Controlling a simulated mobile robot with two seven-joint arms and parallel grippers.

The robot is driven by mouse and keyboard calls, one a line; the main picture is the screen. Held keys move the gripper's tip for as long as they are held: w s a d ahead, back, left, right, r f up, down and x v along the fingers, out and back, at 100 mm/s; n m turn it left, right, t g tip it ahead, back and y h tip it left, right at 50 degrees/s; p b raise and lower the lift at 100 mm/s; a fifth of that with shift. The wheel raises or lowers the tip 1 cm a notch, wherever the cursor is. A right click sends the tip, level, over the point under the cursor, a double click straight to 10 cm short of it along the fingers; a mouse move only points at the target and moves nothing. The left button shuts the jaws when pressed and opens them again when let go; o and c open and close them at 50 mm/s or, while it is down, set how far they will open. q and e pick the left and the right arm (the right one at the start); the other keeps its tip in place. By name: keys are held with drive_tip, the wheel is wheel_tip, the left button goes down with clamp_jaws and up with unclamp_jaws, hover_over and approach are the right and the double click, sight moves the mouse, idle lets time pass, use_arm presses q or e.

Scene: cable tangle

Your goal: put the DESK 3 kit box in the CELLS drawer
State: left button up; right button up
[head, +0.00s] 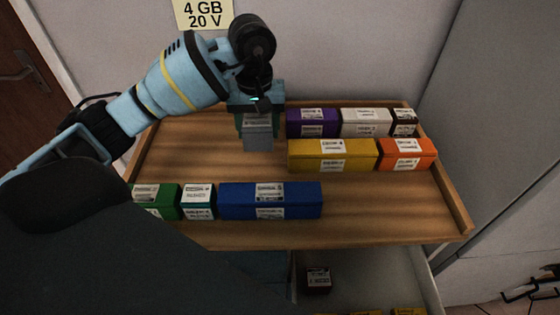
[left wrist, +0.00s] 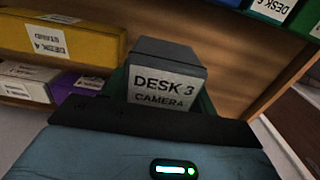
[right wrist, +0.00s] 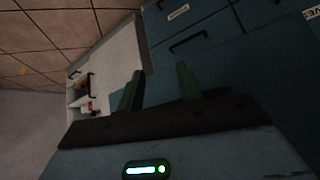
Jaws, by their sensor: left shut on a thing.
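The grey DESK 3 camera box (head: 258,134) is at the back left of the wooden top, and its label reads clearly in the left wrist view (left wrist: 163,88). My left gripper (head: 258,112) is shut on it from above. I cannot tell whether the box touches the top. An open drawer (head: 400,270) shows below the top's front edge; its label is not visible, so I cannot tell if it is the CELLS one. It also shows in the right wrist view (right wrist: 118,60). My right gripper (right wrist: 160,88) is open and empty near blue drawer fronts.
Purple (head: 312,122), white (head: 365,122), yellow (head: 333,155) and orange (head: 407,153) boxes stand at the right; blue (head: 270,200), teal-white (head: 198,201) and green (head: 156,201) boxes at the front. The open drawer holds a dark box (head: 317,280) and yellow ones. A raised rim (head: 455,205) edges the top.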

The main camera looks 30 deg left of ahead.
sight(262, 170)
use_arm(q)
drive_tip(key=shift+d+f, duration=0.1)
drive_tip(key=shift+f, duration=4.9)
drive_tip(key=shift+f, duration=0.1)
drive_tip(key=o, duration=1)
drive_tip(key=shift+o, duration=0.2)
drive_tip(key=shift+o, duration=0.4)
wheel_tip(262, 170, up, 12)
drive_tip(key=shift+r, duration=0.1)
